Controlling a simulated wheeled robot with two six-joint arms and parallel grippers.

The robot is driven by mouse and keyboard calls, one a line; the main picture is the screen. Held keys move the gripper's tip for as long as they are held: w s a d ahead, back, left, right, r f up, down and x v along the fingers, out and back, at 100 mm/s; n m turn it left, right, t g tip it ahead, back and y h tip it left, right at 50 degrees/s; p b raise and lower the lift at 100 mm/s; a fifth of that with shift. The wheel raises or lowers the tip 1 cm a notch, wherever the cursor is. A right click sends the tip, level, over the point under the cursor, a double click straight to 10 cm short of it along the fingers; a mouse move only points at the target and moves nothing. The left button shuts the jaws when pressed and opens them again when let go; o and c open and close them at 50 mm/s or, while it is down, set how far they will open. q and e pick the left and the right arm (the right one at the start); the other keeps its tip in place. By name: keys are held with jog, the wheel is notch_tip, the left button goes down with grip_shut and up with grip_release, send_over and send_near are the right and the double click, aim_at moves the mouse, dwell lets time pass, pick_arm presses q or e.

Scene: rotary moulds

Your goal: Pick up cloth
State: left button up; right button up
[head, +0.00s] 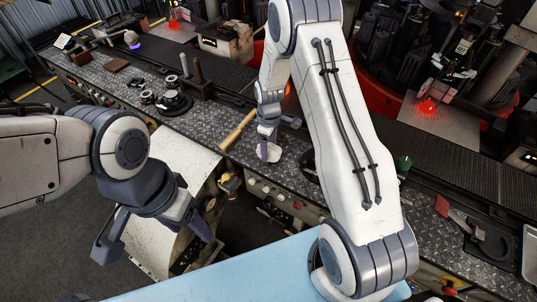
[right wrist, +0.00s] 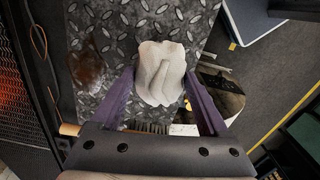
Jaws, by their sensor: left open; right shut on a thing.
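The cloth (head: 269,152) is a crumpled whitish bundle at the tips of my right gripper (head: 267,138), over the diamond-plate bench. In the right wrist view the cloth (right wrist: 160,73) sits between the two purple fingers of the right gripper (right wrist: 162,92), which is shut on it. I cannot tell whether the cloth still touches the plate. My left gripper (head: 155,238) is open and empty at the lower left, in front of a white curved panel and apart from the cloth.
A wooden-handled brush (head: 237,131) lies just left of the cloth. Dark round parts (head: 173,102) stand farther left on the bench (head: 128,86). A red-handled scraper (head: 455,214) lies at the right. A light blue surface (head: 235,272) is in front.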

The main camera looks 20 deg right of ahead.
jog(key=s+d+r+b, duration=0.3)
jog(key=s+r, duration=0.4)
jog(key=s, duration=0.4)
jog(key=shift+d+r, duration=0.35)
jog(key=shift+d, duration=0.05)
